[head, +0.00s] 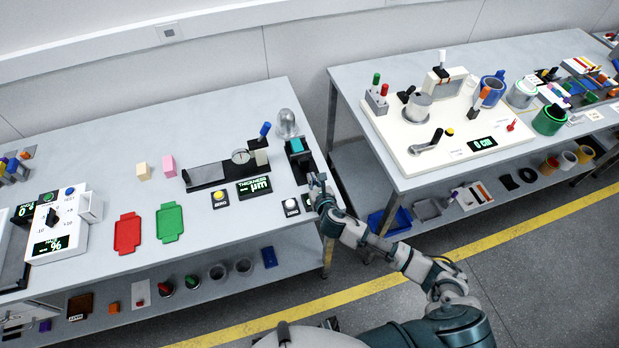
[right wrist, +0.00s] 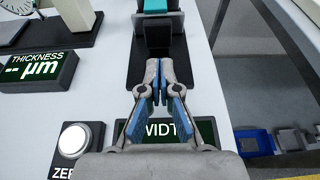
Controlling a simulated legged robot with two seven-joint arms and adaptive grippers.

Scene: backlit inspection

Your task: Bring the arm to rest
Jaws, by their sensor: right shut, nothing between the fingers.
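My right arm reaches from the lower right of the head view to the right end of the left table (head: 90,140). My right gripper (head: 318,180) is shut and empty there. In the right wrist view its blue-padded fingertips (right wrist: 159,68) meet in front of a black device (right wrist: 157,38) with a teal block (right wrist: 155,6) on it. I cannot tell whether the fingertips touch the device. The gripper partly covers the WIDTH display (right wrist: 180,131). My left gripper is not in view.
A white zero button (right wrist: 80,142) and a THICKNESS display (right wrist: 38,70) stand left of the gripper. In the head view a dial gauge stand (head: 240,158), a glass dome (head: 287,122) and red (head: 127,233) and green (head: 170,222) trays share the table. A gap separates the second table (head: 360,90).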

